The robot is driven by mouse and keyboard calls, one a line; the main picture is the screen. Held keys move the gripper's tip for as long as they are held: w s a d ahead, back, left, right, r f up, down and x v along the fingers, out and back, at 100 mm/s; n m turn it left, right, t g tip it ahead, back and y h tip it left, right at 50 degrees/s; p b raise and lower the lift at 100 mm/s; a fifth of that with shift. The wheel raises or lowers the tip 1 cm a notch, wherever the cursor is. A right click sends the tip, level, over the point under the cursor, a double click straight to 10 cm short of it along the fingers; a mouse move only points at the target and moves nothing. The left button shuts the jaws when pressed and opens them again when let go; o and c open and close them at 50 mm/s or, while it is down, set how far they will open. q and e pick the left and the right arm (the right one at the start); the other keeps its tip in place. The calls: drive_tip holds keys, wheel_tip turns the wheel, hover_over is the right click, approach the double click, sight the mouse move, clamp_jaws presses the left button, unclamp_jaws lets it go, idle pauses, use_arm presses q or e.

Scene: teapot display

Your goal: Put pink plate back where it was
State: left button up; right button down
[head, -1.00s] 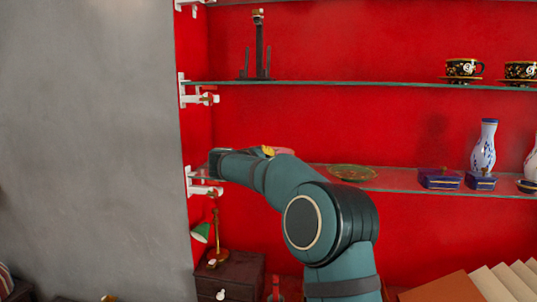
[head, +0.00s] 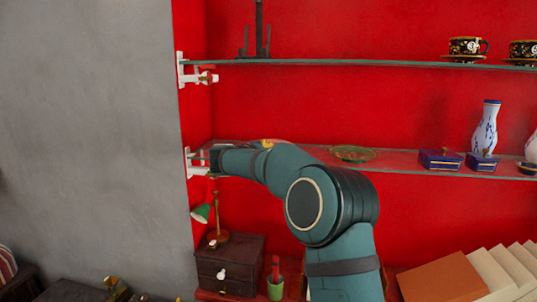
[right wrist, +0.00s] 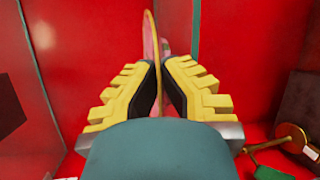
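The pink plate (right wrist: 150,45) appears nearly edge-on in the right wrist view, with a yellow rim. My right gripper (right wrist: 160,72) has its two yellow fingers close together, one on each side of the plate, and looks shut on its near edge. In the head view, my right arm reaches to the left end of the middle glass shelf. My left gripper is not in view.
A green plate (head: 352,154) lies on the middle glass shelf (head: 400,166), right of the arm. Blue boxes (head: 440,160) and a vase (head: 485,128) stand farther right. A black stand (head: 257,38) is on the upper shelf. A lamp (head: 215,225) stands below.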

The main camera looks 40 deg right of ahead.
drive_tip(key=shift+f+b, duration=0.5)
drive_tip(key=shift+f, duration=0.1)
drive_tip(key=c, duration=1.1)
unclamp_jaws()
drive_tip(key=shift+o, duration=0.2)
